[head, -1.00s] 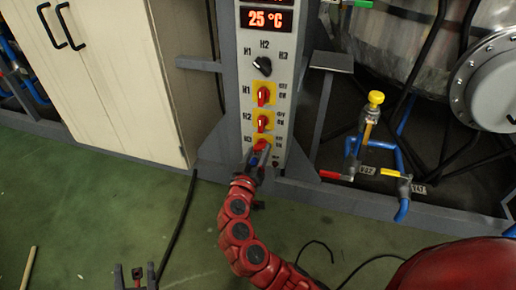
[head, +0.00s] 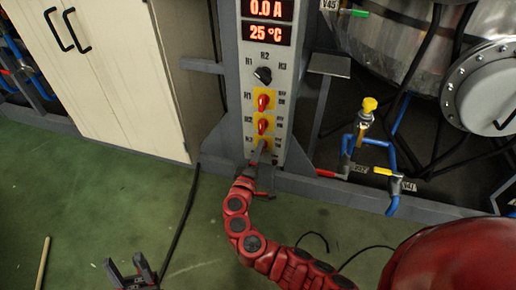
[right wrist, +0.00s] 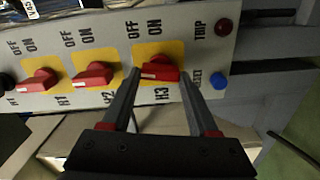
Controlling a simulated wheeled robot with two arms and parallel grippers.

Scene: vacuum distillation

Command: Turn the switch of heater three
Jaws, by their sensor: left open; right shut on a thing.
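The switch of heater three (right wrist: 162,69) is a red knob on a yellow plate labelled H3, with OFF and ON above it in the right wrist view. My right gripper (right wrist: 158,84) has its two fingers on either side of this knob, shut on it. In the head view my right gripper (head: 261,152) is at the lowest yellow plate (head: 266,142) of the panel and hides most of the knob. My left gripper (head: 132,274) is open and empty, low over the floor at the bottom left, away from the panel.
The switches of H1 (head: 264,102) and H2 (head: 263,125) sit above in the head view. A black selector (head: 262,75) is higher. A red TRIP lamp (right wrist: 228,26) and a blue button (right wrist: 218,82) are close to my right finger. A cabinet (head: 115,70) stands left.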

